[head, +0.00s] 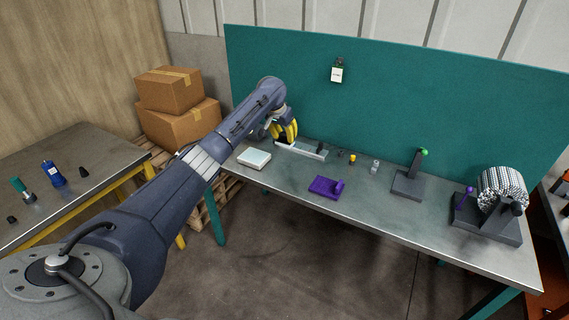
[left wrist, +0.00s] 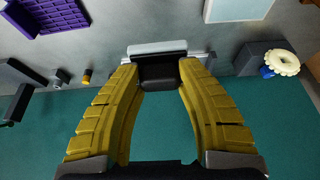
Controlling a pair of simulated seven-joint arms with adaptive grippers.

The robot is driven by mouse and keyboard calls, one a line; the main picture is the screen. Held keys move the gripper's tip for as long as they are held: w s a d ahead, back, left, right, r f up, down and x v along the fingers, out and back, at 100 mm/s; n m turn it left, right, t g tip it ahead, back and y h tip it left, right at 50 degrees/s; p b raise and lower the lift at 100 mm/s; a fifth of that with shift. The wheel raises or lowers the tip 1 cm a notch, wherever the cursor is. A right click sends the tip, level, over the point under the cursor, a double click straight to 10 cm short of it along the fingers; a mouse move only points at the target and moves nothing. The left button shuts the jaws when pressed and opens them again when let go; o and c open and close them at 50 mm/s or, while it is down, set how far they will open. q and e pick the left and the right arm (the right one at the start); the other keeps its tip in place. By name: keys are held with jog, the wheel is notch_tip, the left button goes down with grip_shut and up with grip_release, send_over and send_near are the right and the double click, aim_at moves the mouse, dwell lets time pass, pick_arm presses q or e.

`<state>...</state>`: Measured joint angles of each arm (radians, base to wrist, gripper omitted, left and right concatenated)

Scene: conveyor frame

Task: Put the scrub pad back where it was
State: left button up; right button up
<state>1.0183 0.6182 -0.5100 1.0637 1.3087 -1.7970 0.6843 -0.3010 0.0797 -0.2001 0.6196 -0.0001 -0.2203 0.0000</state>
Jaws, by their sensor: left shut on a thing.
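My left gripper (head: 288,131) is over the left end of the pale narrow tray (head: 311,155) at the back of the bench. In the left wrist view its yellow fingers (left wrist: 160,84) are shut on the dark grip of the scrub pad (left wrist: 158,48), whose pale pad faces away from the palm. In the head view the fingers and arm mostly hide the pad. I cannot tell whether it touches the tray. My right gripper is in neither view.
A pale square block (head: 253,157) is on the bench's left end, a purple fixture (head: 327,187) near its front edge. Small parts, including a yellow one (head: 352,158), stand right of the tray. A green-knobbed stand (head: 409,182) stands farther right. A teal panel (head: 440,100) rises behind.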

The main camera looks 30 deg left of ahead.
pick_arm(q)
notch_tip(320, 180, down, 13)
jog(key=shift+f, duration=0.1)
dwell(0.6)
jog(key=shift+f, duration=0.1)
jog(key=o, duration=1.2)
jog(key=v, duration=1.2)
jog(key=shift+a, duration=0.1)
